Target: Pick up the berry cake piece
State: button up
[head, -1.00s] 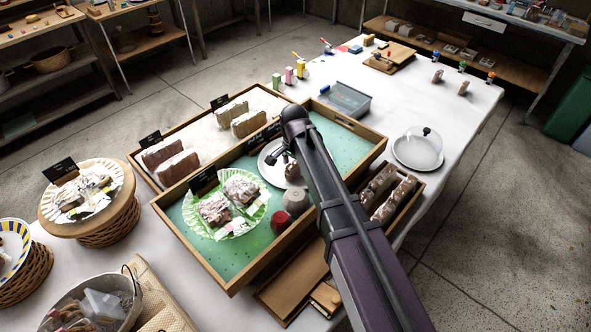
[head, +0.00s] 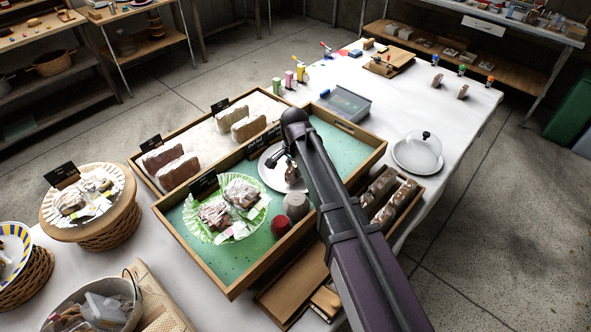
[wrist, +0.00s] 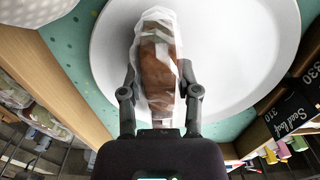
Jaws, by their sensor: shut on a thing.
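The berry cake piece (wrist: 158,62), a brown slice in clear wrap, stands between the two fingers of my gripper (wrist: 160,88) in the wrist view. My gripper is shut on its sides. In the head view, my gripper (head: 286,162) is over the round white plate (head: 270,178), and the piece (head: 292,174) shows beside my arm, partly hidden by it. The white plate (wrist: 230,60) fills the background behind the piece in the wrist view. I cannot tell whether the piece still touches the plate.
The plate is in a green-lined wooden tray (head: 330,140). A red-topped jar (head: 280,226), a grey-topped jar (head: 296,206) and a green doily plate (head: 255,222) with wrapped cakes are close by. A box of wrapped loaves (head: 404,196) and a glass dome (head: 418,153) stand right.

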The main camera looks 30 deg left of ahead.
aim_at(295, 166)
jog(key=shift+r+p, duration=4.5)
jog(key=shift+r, duration=0.2)
notch_tip(295, 166, up, 14)
jog(key=p, duration=1.3)
jog(key=shift+f+p, duration=0.15)
jog(key=shift+p, duration=0.25)
jog(key=shift+s, duration=0.1)
